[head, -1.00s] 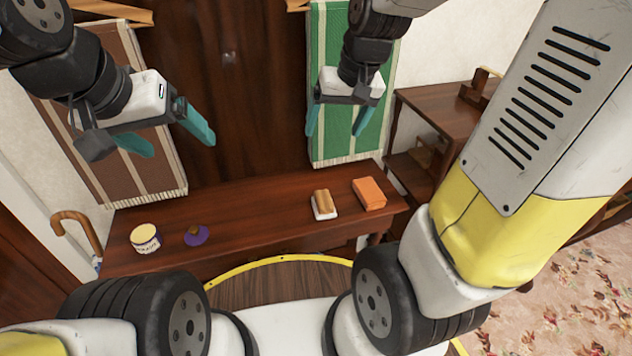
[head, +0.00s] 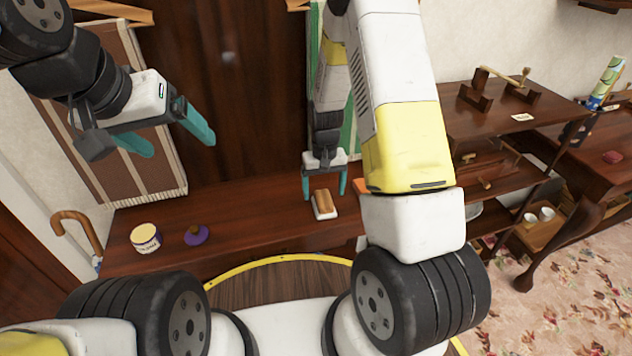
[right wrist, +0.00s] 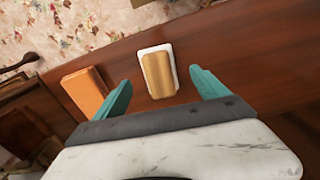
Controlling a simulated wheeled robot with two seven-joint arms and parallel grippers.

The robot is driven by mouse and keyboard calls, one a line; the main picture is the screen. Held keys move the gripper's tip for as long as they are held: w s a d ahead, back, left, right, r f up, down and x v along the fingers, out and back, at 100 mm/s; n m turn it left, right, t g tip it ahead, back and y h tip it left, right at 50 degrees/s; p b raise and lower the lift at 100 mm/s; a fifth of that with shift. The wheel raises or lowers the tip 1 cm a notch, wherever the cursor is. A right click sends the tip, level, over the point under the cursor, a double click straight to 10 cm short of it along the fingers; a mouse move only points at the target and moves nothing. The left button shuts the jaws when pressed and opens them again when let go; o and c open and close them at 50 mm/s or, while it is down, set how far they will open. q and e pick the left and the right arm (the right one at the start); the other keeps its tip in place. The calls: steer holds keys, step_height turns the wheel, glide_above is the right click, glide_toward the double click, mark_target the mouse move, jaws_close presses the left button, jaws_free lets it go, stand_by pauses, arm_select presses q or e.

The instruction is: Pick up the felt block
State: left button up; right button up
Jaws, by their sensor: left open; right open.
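The felt block, a tan wooden back on a white base (head: 324,204), lies on the dark wooden bench. In the right wrist view the felt block (right wrist: 158,72) shows between and beyond the two teal fingertips. My right gripper (head: 325,188) is open and empty, pointing down just above or behind the block; contact is not visible. It also shows in the right wrist view (right wrist: 160,84). My left gripper (head: 181,147) is open and empty, high above the bench's left part.
An orange block (right wrist: 85,92) lies close beside the felt block, mostly hidden by my right arm in the head view. A tin (head: 145,238) and a purple round item with a knob (head: 197,235) stand on the bench (head: 260,215) to the left. The bench between is clear.

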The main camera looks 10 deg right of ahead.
mark_target(324, 198)
steer(key=f, duration=0.5)
steer(key=shift+w+d, duration=0.1)
steer(key=shift+w, duration=0.25)
steer(key=c, duration=1.5)
steer(key=shift+o, duration=0.2)
steer(key=shift+r, duration=0.1)
steer(key=shift+r, duration=0.55)
step_height(324, 198, up, 2)
steer(key=shift+r, duration=0.1)
steer(key=s+a, duration=0.2)
steer(key=s, duration=0.5)
steer(key=s+a+r, duration=0.1)
steer(key=s+a, duration=0.1)
steer(key=s, duration=0.6)
steer(key=shift+s+r, duration=0.25)
